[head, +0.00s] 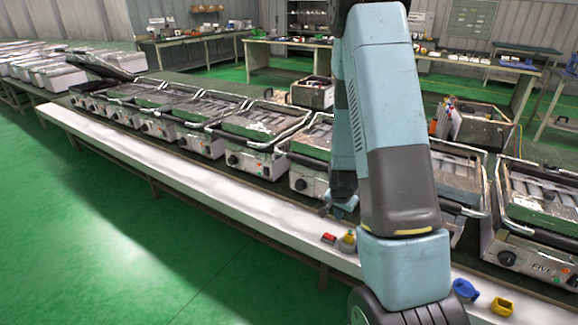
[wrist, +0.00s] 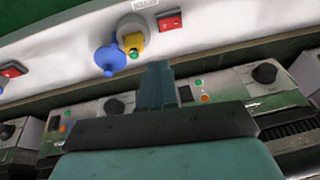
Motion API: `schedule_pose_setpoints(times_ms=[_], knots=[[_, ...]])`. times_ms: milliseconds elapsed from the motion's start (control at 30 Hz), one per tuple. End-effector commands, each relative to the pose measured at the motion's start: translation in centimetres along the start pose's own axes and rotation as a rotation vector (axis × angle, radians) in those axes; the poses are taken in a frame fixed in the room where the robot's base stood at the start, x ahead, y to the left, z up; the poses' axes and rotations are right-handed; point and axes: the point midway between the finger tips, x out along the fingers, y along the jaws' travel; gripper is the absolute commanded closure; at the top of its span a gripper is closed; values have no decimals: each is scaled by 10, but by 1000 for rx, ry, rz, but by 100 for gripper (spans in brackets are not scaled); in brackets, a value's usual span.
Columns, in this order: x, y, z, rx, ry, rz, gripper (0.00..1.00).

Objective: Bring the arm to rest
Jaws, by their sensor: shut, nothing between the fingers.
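My arm, pale blue and grey, fills the middle of the head view and hides part of the appliance row behind it. My gripper (head: 343,208) shows small in the head view, left of the large arm link and near the white ledge. In the wrist view my gripper (wrist: 156,72) points up the picture, its fingers together and nothing visible between them. Beyond its tips lie a blue round part (wrist: 110,59), a yellow block (wrist: 133,43) and a red block (wrist: 170,20) on the white ledge.
A row of grill-like appliances (head: 250,135) with black knobs stands along the bench behind the white ledge (head: 180,165). A blue part (head: 465,290) and a yellow block (head: 502,306) lie on the ledge at right. Green floor (head: 120,240) is clear at left.

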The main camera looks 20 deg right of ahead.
Motion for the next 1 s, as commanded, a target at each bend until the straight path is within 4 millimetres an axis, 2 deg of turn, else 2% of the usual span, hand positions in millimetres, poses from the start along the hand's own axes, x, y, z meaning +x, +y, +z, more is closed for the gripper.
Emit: schedule_pose_setpoints(times_ms=[133,267,600,1000], knots=[[-8,-4,-2,-8,1,-9,100],[-33,-13,-4,-39,0,-34,100],[-129,-37,-3,-176,-3,-116,100],[-240,-40,16,-356,15,-192,100]])
